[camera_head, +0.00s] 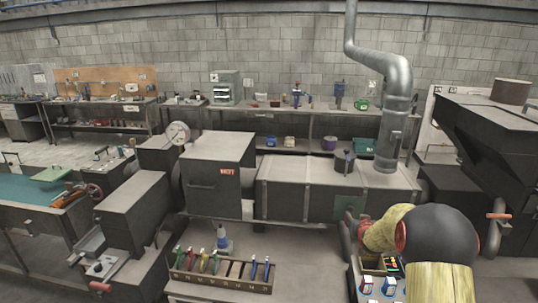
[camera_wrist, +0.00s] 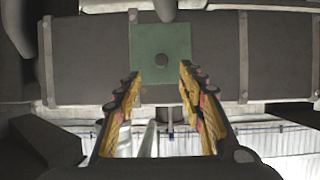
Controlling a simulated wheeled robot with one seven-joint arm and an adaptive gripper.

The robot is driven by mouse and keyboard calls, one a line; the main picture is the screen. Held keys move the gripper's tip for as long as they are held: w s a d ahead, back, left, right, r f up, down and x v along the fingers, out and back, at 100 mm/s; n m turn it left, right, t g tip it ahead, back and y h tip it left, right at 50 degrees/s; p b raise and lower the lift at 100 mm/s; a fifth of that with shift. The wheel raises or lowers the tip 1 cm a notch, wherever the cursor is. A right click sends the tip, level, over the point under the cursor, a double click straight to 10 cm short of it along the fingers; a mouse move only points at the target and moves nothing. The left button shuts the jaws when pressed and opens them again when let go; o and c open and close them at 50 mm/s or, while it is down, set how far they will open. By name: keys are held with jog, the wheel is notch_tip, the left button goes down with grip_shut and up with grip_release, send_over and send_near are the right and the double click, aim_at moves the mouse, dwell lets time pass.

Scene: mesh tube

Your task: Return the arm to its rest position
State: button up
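My arm (camera_head: 433,238) reaches in from the lower right of the head view, with a large dark joint and yellowish links. It is bent, and its far end points toward the long grey machine housing (camera_head: 285,198). In the wrist view my gripper (camera_wrist: 160,80) shows two yellow and dark fingers, spread apart with nothing between them. Beyond the fingertips is a green square plate (camera_wrist: 160,44) on a grey housing. The gripper's fingers are not clear in the head view.
A wooden rack (camera_head: 222,279) with several coloured-handled tools stands at the front middle. A small tray (camera_head: 374,265) and several blue-and-white items lie beside and below my arm. A dark hopper machine (camera_head: 495,120) stands at right. A metal duct (camera_head: 397,105) rises behind.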

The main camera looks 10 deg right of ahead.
jog(key=s+a+f+g+y, duration=0.1)
jog(key=s+a+f+g, duration=0.2)
jog(key=s+f+g, duration=0.6)
jog(key=s+a+r+n+y+b, duration=0.1)
jog(key=s+a+r, duration=0.4)
jog(key=s, duration=0.9)
jog(key=s+a+r+n+t+b, duration=0.1)
jog(key=s+a+r+b, duration=0.3)
jog(key=s+a, duration=0.7)
jog(key=s+a+r+n+t+y+b, duration=0.1)
jog(key=s+a+r+b, duration=0.2)
jog(key=s, duration=1.4)
jog(key=a+r, duration=0.3)
jog(key=a, duration=0.3)
jog(key=shift+s+r+y, duration=0.3)
jog(key=shift+s+r, duration=0.05)
jog(key=shift+s, duration=0.05)
